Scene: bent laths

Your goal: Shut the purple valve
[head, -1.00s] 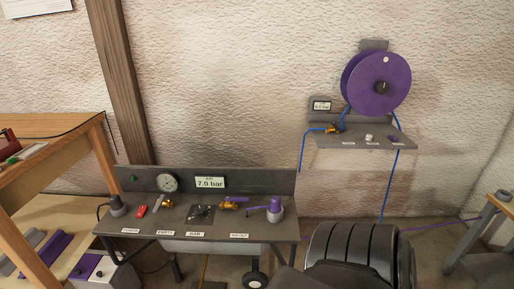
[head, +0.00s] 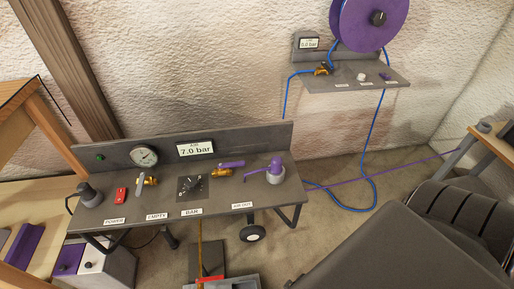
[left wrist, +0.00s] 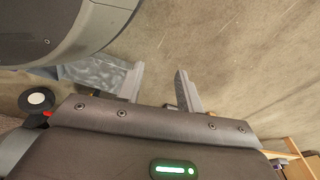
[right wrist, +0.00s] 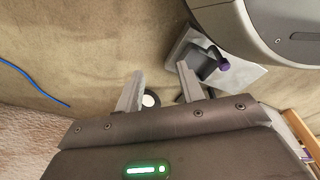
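My left gripper (left wrist: 160,68) is open and empty above the floor in the left wrist view. My right gripper (right wrist: 160,67) is open and empty in the right wrist view. Neither gripper shows in the head view, so both are away from the valve.
A wall shelf (head: 350,82) carries a purple reel (head: 362,22). A blue hose (head: 372,140) hangs to the floor.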

